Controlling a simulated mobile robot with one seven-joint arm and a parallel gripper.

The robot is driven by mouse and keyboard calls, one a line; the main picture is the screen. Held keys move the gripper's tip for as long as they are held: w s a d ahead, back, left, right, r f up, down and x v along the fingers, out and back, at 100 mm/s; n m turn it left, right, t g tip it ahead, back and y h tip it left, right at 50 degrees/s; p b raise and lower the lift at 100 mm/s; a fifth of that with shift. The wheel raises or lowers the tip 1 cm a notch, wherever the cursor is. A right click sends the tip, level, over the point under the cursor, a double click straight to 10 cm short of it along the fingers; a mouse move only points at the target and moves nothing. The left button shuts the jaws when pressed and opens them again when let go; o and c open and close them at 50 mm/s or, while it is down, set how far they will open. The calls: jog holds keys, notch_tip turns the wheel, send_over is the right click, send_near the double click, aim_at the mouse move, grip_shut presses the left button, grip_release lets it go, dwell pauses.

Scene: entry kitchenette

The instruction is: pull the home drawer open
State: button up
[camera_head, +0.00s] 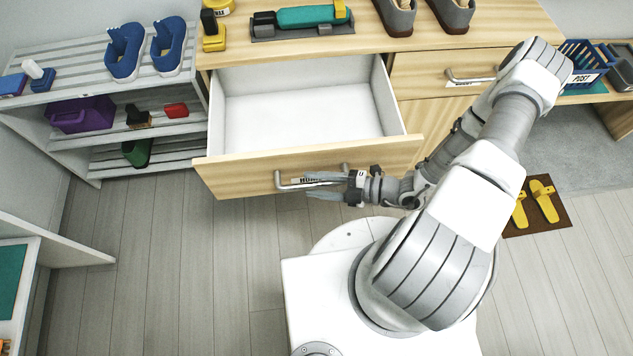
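A wide wooden drawer (235,177) in the cabinet is pulled well out, showing its white, empty inside. Its front carries a silver bar handle (284,186) and a small label that is partly covered, so I cannot read its word. My gripper (312,186) is at the right part of this handle, its two grey-blue fingers pointing left, one above the other, close to the bar. The fingers overlap the handle in this view, and I cannot tell whether they are closed on it. A second, narrower drawer (430,69) to the right is shut; its label is too small to read.
The cabinet top (520,28) holds shoes, a teal-and-grey item and yellow things. A grey slatted shelf (75,85) with blue shoes and a purple box stands left. Yellow sandals (543,201) lie on a brown mat at right. Floor left of my base is clear.

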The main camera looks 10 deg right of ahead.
dwell(0.4)
jog(key=v, duration=1.7)
jog(key=shift+d+p, duration=0.2)
jog(key=shift+p, duration=0.1)
jog(key=shift+r, duration=0.1)
